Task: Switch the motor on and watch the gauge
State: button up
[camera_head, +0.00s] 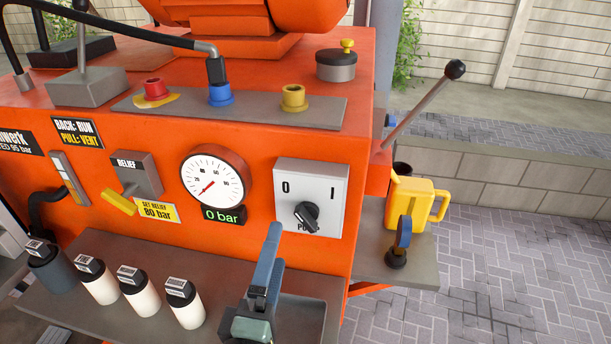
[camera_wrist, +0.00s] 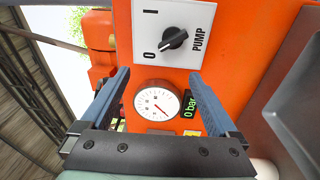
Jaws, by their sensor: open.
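The pump switch (camera_head: 307,216) is a dark rotary knob on a grey-white plate marked 0 and I. It also shows in the wrist view (camera_wrist: 173,39), turned along the line toward the 0. The round white gauge (camera_head: 212,178) is left of the switch, its red needle at the low end; it shows in the wrist view too (camera_wrist: 158,101). The display (camera_head: 223,215) below it reads 0 bar. My gripper (camera_head: 273,231) is in front of the panel, below the switch plate. In the wrist view its blue fingers (camera_wrist: 160,75) are apart, with nothing between them.
A relief valve block (camera_head: 138,172) with a yellow lever is left of the gauge. Several white and dark bottles (camera_head: 130,285) stand on the front shelf. At right are a yellow can (camera_head: 415,203) and a long black-knobbed lever (camera_head: 425,102). Coloured couplings (camera_head: 220,94) line the top.

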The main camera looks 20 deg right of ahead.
aim_at(307, 223)
jog(key=s+n+g+p, duration=0.1)
jog(key=s+n+p, duration=0.4)
jog(key=n+p, duration=0.2)
jog(key=x, duration=0.4)
jog(key=p+x, duration=0.1)
jog(key=x, duration=0.3)
jog(key=f+p+x, duration=0.1)
jog(key=x, duration=0.3)
jog(key=shift+w+d, duration=0.1)
jog(key=shift+d, duration=0.2)
jog(key=c, duration=1.4)
jog(key=shift+m, duration=0.3)
